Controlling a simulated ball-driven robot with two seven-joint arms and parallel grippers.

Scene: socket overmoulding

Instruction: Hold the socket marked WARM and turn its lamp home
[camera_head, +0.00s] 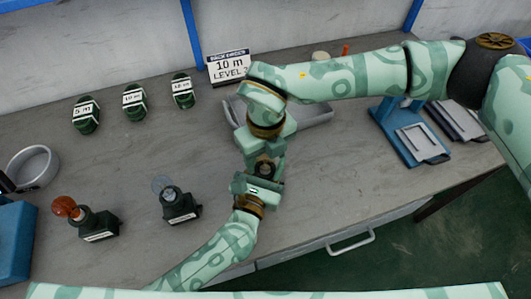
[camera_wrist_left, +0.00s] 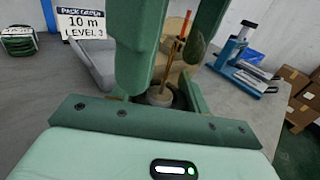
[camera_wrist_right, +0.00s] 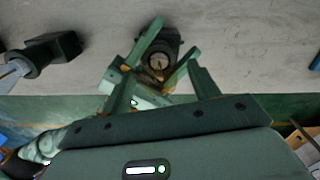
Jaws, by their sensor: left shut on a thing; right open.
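My left gripper (camera_head: 260,182) is shut on a dark socket (camera_head: 264,166). The right wrist view shows this socket (camera_wrist_right: 158,62) with its round mouth towards the camera; no glass bulb is seen in it, and its label is hidden. My right gripper (camera_head: 265,148) is open and empty just above the socket, its fingers apart. A second dark socket (camera_head: 98,225) stands at the left with an orange lamp (camera_head: 65,207) at its top. A third dark socket (camera_head: 182,208) with a clear lamp (camera_head: 162,184) stands right of it. Their white labels are too small to read.
Several green cable coils (camera_head: 134,104) stand at the back left near a "10 m" sign (camera_head: 229,67). A grey tray (camera_head: 312,112) lies behind the grippers. A round grey dish (camera_head: 34,167) is at the left. A blue stand (camera_head: 408,135) is at the right. The bench's front middle is clear.

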